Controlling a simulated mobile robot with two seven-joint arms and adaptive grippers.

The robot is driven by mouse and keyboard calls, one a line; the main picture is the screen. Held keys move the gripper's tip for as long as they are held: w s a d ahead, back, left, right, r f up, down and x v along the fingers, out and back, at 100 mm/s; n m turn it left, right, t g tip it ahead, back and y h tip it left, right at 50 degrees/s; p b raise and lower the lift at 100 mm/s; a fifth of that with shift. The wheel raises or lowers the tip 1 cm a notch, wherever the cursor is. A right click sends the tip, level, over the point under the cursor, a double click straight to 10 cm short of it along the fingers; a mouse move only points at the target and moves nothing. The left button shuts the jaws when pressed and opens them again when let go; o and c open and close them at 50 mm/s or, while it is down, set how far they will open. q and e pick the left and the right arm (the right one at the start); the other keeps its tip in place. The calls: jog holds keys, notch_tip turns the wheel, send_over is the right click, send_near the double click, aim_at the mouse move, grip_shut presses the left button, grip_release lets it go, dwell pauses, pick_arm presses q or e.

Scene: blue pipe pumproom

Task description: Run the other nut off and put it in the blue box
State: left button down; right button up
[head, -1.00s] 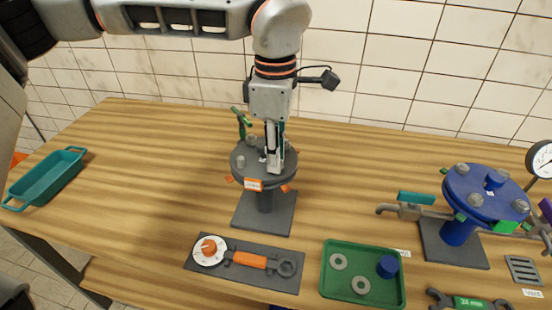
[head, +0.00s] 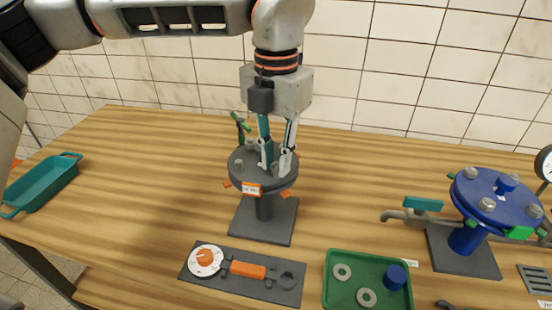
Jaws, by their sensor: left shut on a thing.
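A dark grey round flange (head: 247,166) stands on a pedestal with a square base plate in the middle of the bench. Grey studs with nuts stand on its top, one nut (head: 238,164) showing at the left. My left gripper (head: 277,166) points straight down onto the flange's right part. Its two fingers are shut around a small grey nut there, which they mostly hide. I cannot tell how far up its stud that nut sits. The blue box, a teal-blue open box with end handles (head: 42,186), lies at the bench's far left. My right gripper is not in view.
An orange-handled tool with a dial (head: 247,270) lies on a dark mat in front. A green tray (head: 340,298) holds washers and a blue cap. A blue flange (head: 496,196) with pipes stands at right. The bench between flange and box is clear.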

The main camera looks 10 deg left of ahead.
pick_arm(q)
jog(key=n, duration=0.3)
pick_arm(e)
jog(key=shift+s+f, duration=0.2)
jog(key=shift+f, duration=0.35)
pick_arm(q)
jog(key=shift+r, duration=0.6)
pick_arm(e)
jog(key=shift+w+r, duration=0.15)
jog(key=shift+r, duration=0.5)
pick_arm(q)
jog(key=shift+r+p, duration=0.35)
jog(key=shift+p, duration=0.2)
jog(key=shift+r+p, duration=1.35)
jog(key=shift+r, duration=0.5)
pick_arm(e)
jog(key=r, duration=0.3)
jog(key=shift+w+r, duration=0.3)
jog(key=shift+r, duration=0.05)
